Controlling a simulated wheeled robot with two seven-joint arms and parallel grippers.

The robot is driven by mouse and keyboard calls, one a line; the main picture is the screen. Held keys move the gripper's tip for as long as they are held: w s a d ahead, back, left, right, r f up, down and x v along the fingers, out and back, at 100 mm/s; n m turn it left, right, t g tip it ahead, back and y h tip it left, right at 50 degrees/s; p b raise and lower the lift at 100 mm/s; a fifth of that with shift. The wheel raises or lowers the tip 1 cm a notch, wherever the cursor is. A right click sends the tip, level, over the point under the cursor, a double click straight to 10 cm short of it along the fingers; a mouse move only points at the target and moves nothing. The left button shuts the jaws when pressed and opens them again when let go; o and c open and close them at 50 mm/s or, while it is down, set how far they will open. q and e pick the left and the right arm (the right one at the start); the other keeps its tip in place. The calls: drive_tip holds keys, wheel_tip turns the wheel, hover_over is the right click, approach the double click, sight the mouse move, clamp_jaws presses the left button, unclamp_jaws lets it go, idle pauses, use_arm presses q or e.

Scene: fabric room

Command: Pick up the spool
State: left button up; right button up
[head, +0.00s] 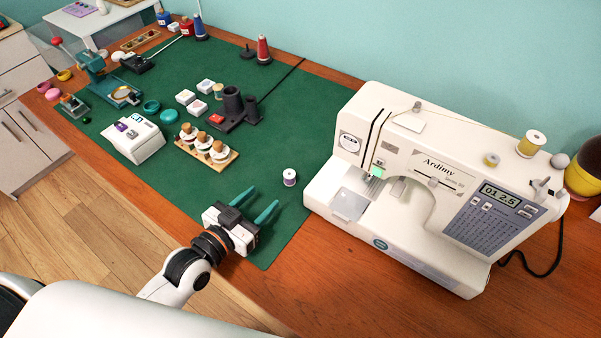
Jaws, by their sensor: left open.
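A small spool (290,177) with white ends and a purple middle stands upright on the green mat (300,130), just left of the sewing machine. My left gripper (256,204) is open and empty over the near part of the mat. Its two teal fingers point toward the upper right, short of the spool and apart from it. My right gripper is not in view.
The white sewing machine (420,190) stands close right of the spool. A wooden stand with corked jars (207,150), a black holder (235,108) and a white box (135,138) lie to the left. The mat around the spool is clear.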

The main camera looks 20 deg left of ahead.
sight(286, 178)
use_arm(q)
drive_tip(key=x, duration=0.5)
drive_tip(key=shift+r, duration=0.1)
drive_tip(key=shift+w+d, duration=0.15)
drive_tip(key=shift+w, duration=0.2)
drive_tip(key=shift+w+d+f, duration=0.2)
drive_tip(key=shift+w, duration=0.35)
drive_tip(key=x, duration=0.4)
drive_tip(key=shift+d+f, duration=0.1)
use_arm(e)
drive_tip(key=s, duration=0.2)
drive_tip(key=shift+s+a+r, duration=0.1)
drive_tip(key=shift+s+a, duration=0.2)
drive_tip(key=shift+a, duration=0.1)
use_arm(q)
drive_tip(key=shift+c, duration=0.4)
clamp_jaws()
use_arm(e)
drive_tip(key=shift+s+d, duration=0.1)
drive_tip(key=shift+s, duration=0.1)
